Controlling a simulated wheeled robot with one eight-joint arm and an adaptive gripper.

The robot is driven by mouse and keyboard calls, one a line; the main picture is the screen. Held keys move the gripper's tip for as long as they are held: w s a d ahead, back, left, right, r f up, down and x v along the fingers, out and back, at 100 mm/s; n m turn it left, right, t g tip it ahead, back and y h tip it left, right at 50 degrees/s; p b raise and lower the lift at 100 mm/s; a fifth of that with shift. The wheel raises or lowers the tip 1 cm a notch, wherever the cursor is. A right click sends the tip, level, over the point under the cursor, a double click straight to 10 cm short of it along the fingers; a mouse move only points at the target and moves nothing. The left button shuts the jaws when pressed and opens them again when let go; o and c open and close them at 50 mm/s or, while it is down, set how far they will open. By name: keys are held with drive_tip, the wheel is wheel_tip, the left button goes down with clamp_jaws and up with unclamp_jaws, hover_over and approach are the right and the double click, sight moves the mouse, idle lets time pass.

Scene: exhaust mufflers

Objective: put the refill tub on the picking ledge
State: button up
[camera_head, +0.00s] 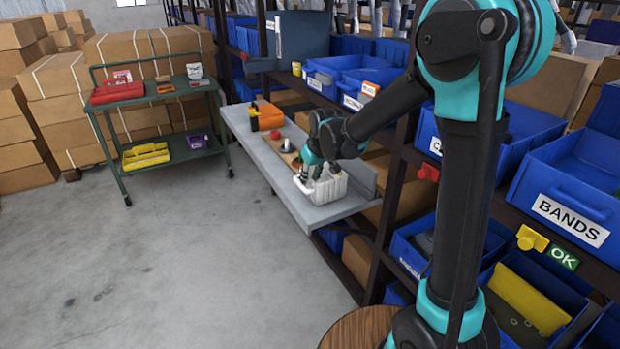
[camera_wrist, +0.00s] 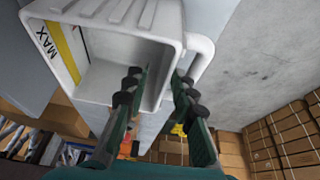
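The refill tub (camera_head: 325,190) is a white, ribbed, open-topped tub. It appears to stand upright on the near end of the grey picking ledge (camera_head: 323,211). The wrist view shows the tub (camera_wrist: 92,80) at upper left, with a yellow strip and the word MAX inside. My gripper (camera_head: 318,171) is at the tub's rim. In the wrist view my gripper (camera_wrist: 159,80) has its fingers apart, one inside the tub and one outside, with a side wall between them. A gap shows beside the inner finger. The tub's underside is hidden.
Farther along the ledge are a wooden board with small items (camera_head: 287,146) and an orange-and-black object (camera_head: 266,115). Blue bins (camera_head: 568,190) fill the rack to the right. A green cart (camera_head: 165,125) and cardboard boxes stand at left. The floor in front is clear.

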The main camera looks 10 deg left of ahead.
drive_tip(key=v, duration=1.2)
drive_tip(key=s+d+f+m, duration=0.1)
drive_tip(key=s+d+f, duration=0.1)
drive_tip(key=d, duration=0.3)
drive_tip(key=s+d+f+m, duration=0.1)
drive_tip(key=s+d+f, duration=0.2)
drive_tip(key=d, duration=0.2)
drive_tip(key=s+d+f+m+h, duration=0.1)
drive_tip(key=s+d+f, duration=0.2)
drive_tip(key=d, duration=0.2)
drive_tip(key=shift+s+d+t, duration=0.25)
drive_tip(key=shift+t, duration=0.05)
drive_tip(key=shift+o, duration=1.1)
drive_tip(key=s+d+f+m+h, duration=0.1)
drive_tip(key=s+d+f+m, duration=0.2)
drive_tip(key=s+d+f, duration=0.5)
drive_tip(key=s+d, duration=0.1)
drive_tip(key=s, duration=0.3)
drive_tip(key=shift+s+d+f+m, duration=0.2)
drive_tip(key=shift+d+m, duration=0.05)
drive_tip(key=shift+m, duration=0.15)
drive_tip(key=shift+o, duration=0.3)
drive_tip(key=shift+s+d+f, duration=0.1)
drive_tip(key=shift+s+f, duration=0.05)
